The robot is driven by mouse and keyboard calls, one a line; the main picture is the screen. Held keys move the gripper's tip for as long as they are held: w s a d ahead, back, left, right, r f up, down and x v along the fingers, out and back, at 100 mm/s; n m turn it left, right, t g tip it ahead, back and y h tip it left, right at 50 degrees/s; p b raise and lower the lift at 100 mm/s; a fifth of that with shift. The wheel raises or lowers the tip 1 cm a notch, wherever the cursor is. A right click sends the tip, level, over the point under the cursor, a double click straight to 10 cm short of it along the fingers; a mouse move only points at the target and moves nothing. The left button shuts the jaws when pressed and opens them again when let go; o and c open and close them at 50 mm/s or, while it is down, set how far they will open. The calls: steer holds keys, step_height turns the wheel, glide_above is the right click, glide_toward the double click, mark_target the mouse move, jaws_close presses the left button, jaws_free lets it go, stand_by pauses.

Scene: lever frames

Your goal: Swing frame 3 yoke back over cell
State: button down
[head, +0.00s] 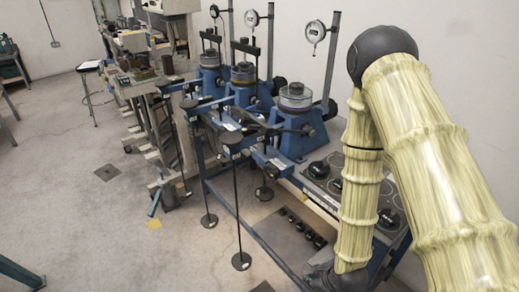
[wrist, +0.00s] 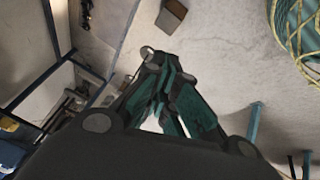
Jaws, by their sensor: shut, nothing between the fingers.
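Three blue lever frames stand in a row on a bench in the head view. The nearest frame (head: 300,138) has its round cell (head: 295,95) uncovered, with no upright yoke above it. Dark bars (head: 255,122) lie low in front of this frame; they may be its yoke swung forward. The middle frame (head: 243,92) and the far frame (head: 210,80) have black yokes standing over their cells. Frame numbers are not readable. My gripper (wrist: 168,100) is shut and empty in the wrist view, low and away from the nearest cell, with floor behind it.
Hangers with round feet (head: 241,261) hang in front of the bench. Black weights (head: 319,168) sit on the grey benchtop at right; several more lie on a lower panel (head: 290,240). Dial gauges (head: 315,33) stand on posts behind. Open floor (head: 90,220) is at left.

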steer(key=w+a+r+n+t+y+b, duration=0.2)
steer(key=w+a+r+n+t+b, duration=0.1)
steer(key=w+r+n, duration=0.65)
steer(key=w+a+r+n+t+y+b, duration=0.1)
steer(key=w+a+r+n+y+b, duration=0.2)
steer(key=r+n, duration=0.45)
steer(key=w+a+r+n+t+y+b, duration=0.1)
steer(key=w+a+r+n, duration=0.1)
steer(key=w+r+n, duration=0.5)
steer(key=w+a+r+n+t+y+b, duration=0.1)
steer(key=w+a+r+n+y+b, duration=0.15)
steer(key=r+n, duration=0.45)
steer(key=w+a+r+m+p, duration=0.1)
steer(key=w+a+r+p, duration=0.1)
steer(key=w+a+p, duration=0.2)
steer(key=w+a, duration=0.2)
steer(key=w, duration=0.2)
steer(key=shift+w+r+m+h, duration=0.15)
steer(key=shift+m+h, duration=0.2)
steer(key=shift+m, duration=0.05)
steer(key=shift+r, duration=0.2)
